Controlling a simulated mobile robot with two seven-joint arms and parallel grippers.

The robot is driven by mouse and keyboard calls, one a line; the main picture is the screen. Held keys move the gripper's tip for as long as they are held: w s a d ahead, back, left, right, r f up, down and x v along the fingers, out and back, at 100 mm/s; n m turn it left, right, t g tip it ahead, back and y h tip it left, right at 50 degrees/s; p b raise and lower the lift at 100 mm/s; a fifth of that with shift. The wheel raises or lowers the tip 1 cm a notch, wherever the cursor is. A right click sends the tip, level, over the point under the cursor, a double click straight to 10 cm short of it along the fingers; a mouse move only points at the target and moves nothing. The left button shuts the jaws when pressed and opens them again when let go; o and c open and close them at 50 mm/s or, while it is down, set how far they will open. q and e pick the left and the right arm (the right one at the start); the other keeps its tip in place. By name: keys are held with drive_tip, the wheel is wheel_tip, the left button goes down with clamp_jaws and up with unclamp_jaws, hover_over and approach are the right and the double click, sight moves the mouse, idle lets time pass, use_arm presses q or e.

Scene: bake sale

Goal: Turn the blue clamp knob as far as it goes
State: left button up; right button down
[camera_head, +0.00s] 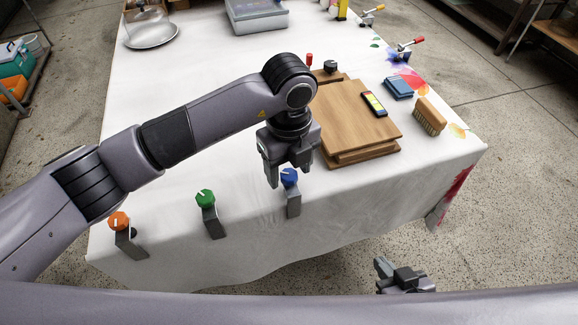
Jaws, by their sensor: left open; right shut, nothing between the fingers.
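The blue clamp knob (289,177) sits on a grey metal clamp (293,204) at the table's front edge. A white mark shows on the knob. My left gripper (288,178) is open just above and around the knob, pointing down, with its fingers on either side in this view. Whether the fingers touch the knob cannot be told. My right gripper (383,268) is low in front of the table, at the bottom of the view, shut and empty.
A green knob (205,198) and an orange knob (119,221) sit on similar clamps to the left. Wooden boards (352,115) lie just behind my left gripper, with a brush (430,117) and blue block (398,88) to their right. The table's left middle (150,95) is clear.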

use_arm(q)
drive_tip(key=shift+f, duration=0.2)
drive_tip(key=c, duration=1)
drive_tip(key=shift+c, duration=0.2)
drive_tip(key=shift+m, duration=0.3)
